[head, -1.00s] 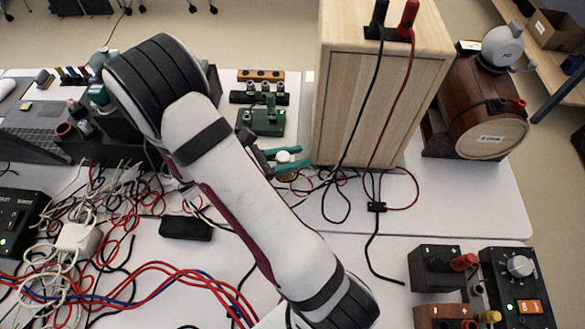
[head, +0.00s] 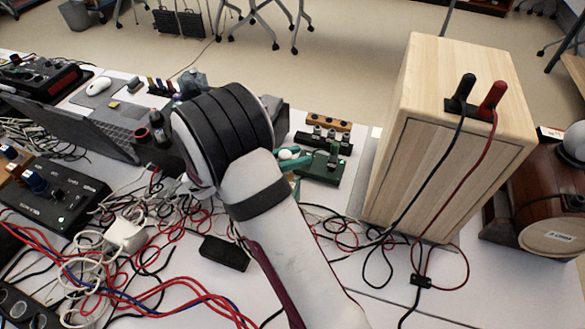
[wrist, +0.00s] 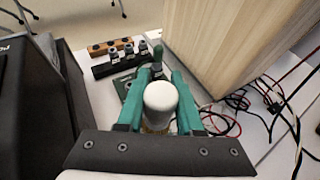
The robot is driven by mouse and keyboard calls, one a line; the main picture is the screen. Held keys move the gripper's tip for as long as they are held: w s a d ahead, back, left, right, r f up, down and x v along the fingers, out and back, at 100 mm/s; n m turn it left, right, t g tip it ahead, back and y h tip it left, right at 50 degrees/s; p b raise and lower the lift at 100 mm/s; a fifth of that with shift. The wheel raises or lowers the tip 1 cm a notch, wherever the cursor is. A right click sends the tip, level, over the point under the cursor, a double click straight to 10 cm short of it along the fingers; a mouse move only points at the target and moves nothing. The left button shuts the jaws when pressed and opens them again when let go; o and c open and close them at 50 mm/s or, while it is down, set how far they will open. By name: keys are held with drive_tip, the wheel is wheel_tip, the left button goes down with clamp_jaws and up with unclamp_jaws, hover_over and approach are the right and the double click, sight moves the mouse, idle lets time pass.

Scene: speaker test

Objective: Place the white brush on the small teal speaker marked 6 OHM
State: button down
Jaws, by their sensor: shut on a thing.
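My gripper (wrist: 155,100) has teal fingers closed around a white, round-topped thing, which I take to be the white brush (wrist: 160,97). In the head view, the gripper (head: 293,168) and the white brush top (head: 286,154) show just past my arm, which hides most of the gripper. They are left of a green terminal board (head: 320,167). I cannot make out a small teal speaker or a 6 OHM mark in either view.
A tall wooden cabinet (head: 440,150) with black and red plugs stands right of my gripper. A black bar with knobs (head: 323,141) and an orange-brown block (head: 329,122) lie behind the green board. Tangled cables (head: 150,240) cover the left front. A laptop (head: 70,125) stands left.

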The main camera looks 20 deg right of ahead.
drive_tip(key=f, duration=0.4)
drive_tip(key=shift+w+a+f, duration=0.15)
drive_tip(key=shift+w+a, duration=0.05)
drive_tip(key=shift+f, duration=0.15)
drive_tip(key=c, duration=0.6)
unclamp_jaws()
drive_tip(key=shift+o, duration=0.2)
